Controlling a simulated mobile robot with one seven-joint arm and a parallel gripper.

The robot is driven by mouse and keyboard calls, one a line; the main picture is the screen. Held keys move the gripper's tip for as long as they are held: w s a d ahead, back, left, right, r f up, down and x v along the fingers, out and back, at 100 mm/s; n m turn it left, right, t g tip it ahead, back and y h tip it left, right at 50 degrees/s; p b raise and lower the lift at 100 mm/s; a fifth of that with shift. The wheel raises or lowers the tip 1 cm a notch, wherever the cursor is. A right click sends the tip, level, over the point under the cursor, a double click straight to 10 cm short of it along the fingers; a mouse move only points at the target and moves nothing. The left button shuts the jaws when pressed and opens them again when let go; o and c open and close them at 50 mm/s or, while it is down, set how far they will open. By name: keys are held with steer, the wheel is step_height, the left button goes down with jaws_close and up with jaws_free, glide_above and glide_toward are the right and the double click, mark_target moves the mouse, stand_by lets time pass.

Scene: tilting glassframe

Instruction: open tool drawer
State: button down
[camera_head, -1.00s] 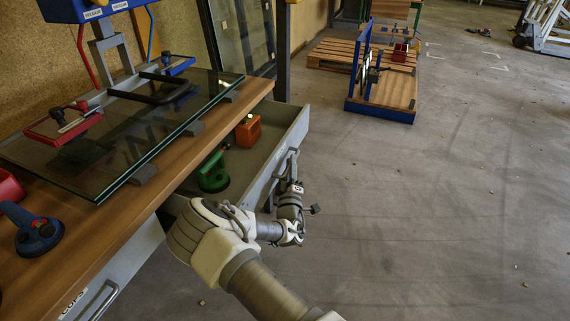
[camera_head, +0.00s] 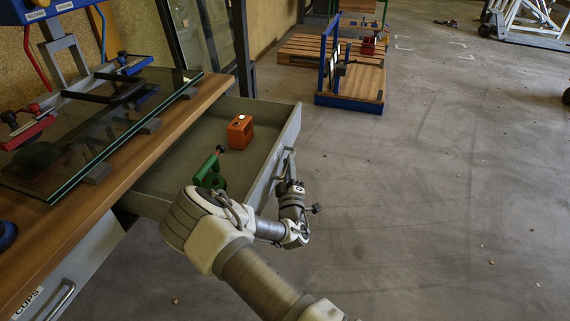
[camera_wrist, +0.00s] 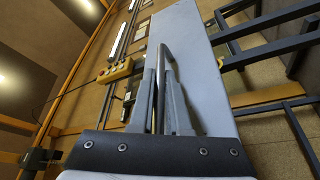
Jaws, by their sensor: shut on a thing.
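The tool drawer (camera_head: 287,146) is pulled well out from under the wooden workbench. Inside it lie an orange box-like tool (camera_head: 240,131) and a green suction cup tool (camera_head: 211,172), partly hidden by my arm. My gripper (camera_head: 288,178) is at the drawer's front face and shut on its handle. In the wrist view the grey fingers (camera_wrist: 163,100) close around the bar handle (camera_wrist: 163,62), with the pale drawer front (camera_wrist: 190,50) behind it.
A glass pane (camera_head: 85,140) lies on the workbench (camera_head: 180,125) with a lifting frame on it. A second drawer labelled CUPS (camera_head: 62,290) is shut at lower left. A wooden cart (camera_head: 350,85) and pallet (camera_head: 305,48) stand farther back.

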stand_by(0.3)
steer(key=c, duration=0.9)
jaws_free()
steer(key=p+v, duration=0.3)
steer(key=v, duration=1.4)
steer(key=shift+s+f, duration=0.1)
steer(key=shift+s, duration=0.2)
